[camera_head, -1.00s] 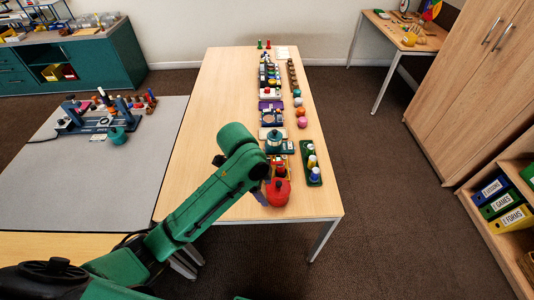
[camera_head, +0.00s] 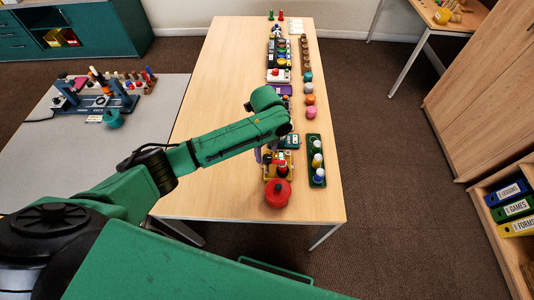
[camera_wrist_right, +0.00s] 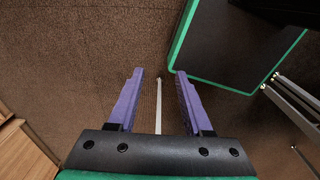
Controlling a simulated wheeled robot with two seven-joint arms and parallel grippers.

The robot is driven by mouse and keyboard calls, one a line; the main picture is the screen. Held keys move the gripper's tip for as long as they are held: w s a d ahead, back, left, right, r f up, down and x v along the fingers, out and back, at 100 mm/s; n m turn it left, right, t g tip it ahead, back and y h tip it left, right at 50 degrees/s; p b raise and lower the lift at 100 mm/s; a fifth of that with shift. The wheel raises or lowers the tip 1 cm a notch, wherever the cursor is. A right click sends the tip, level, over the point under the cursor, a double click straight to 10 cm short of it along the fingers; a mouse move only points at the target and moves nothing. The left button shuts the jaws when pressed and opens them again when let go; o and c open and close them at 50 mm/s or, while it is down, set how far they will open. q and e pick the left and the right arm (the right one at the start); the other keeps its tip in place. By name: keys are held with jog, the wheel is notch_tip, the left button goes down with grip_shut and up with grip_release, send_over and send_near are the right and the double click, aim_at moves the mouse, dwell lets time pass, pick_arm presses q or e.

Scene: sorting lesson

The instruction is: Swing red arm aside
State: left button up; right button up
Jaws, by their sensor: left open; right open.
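A red round piece (camera_head: 277,193) with a dark knob sits at the near end of the wooden table, in front of a small yellow-framed device (camera_head: 268,170) with red parts. I cannot make out clearly which part is a red arm. In the right wrist view my right gripper (camera_wrist_right: 159,74) is open and empty over brown carpet.
Coloured balls (camera_head: 309,99) and several small devices line the table behind. The table's left side (camera_head: 205,100) is bare. A grey table (camera_head: 55,165) with a blue fixture stands left.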

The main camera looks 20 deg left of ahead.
aim_at(267, 158)
pick_arm(q)
jog(key=f, duration=0.3)
jog(key=shift+w, duration=0.3)
jog(key=shift+s+f, duration=0.1)
jog(key=shift+f, duration=0.1)
jog(key=shift+s, duration=0.15)
jog(key=shift+c, duration=1.3)
jog(key=c, duration=0.5)
grip_shut()
pick_arm(e)
jog(key=shift+w+r, duration=0.25)
jog(key=shift+w, duration=0.9)
jog(key=shift+w, duration=0.1)
